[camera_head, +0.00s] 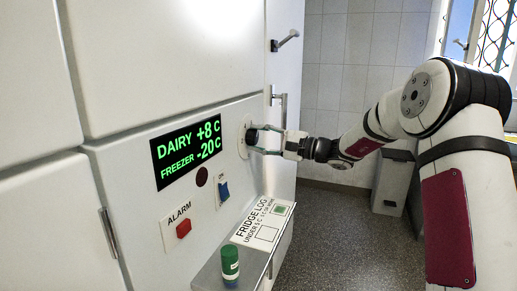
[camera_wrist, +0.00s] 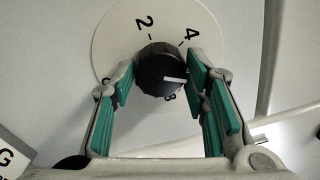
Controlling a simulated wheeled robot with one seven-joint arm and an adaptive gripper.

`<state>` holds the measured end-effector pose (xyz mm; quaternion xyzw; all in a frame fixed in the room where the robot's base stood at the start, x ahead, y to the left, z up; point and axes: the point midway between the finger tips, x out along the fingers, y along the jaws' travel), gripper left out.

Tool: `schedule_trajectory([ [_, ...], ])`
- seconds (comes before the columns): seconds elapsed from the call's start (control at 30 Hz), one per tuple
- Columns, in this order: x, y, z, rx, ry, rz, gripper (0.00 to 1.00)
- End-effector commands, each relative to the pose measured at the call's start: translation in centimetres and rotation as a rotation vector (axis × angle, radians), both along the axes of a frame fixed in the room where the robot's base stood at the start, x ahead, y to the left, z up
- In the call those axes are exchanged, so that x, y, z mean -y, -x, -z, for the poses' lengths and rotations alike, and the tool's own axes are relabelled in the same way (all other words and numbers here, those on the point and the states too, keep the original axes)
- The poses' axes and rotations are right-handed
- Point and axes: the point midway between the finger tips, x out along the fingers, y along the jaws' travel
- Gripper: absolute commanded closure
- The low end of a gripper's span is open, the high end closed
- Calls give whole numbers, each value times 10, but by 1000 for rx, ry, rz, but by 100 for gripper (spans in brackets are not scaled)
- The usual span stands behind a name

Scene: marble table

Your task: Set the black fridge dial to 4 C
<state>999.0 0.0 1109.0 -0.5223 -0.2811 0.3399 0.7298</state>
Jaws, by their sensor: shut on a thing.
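The black fridge dial (camera_wrist: 160,66) sits on a round white plate (camera_wrist: 118,38) marked 2 at upper left, 4 at upper right and what looks like 8 below. Its white pointer line points right, below the 4 mark; any mark there is hidden by the right finger. My gripper (camera_wrist: 163,76) is shut on the dial, with a green-padded finger on each side. In the head view, my gripper (camera_head: 263,141) reaches the dial (camera_head: 251,136) from the right. The green display (camera_head: 188,148) reads DAIRY +8 C and FREEZER -20 C.
Left of the dial are a red alarm button (camera_head: 183,228), a blue switch (camera_head: 223,190) and a dark red round spot (camera_head: 202,177). Below, a shelf (camera_head: 212,274) holds a green cylinder (camera_head: 230,264) and a fridge log sheet (camera_head: 262,222). The floor to the right is open, with a grey bin (camera_head: 393,181).

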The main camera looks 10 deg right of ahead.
Motion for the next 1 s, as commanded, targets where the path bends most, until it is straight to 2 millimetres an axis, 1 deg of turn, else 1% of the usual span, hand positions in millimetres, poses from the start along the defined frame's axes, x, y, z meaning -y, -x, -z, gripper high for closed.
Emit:
schedule_trajectory([
  [0.03,0,-2,5,36,28,-1,86],
  [0.1,0,-2,6,90,67,0,86],
  [0.7,0,-2,8,513,375,-1,86],
  [1.0,0,-2,7,686,501,-2,87],
])
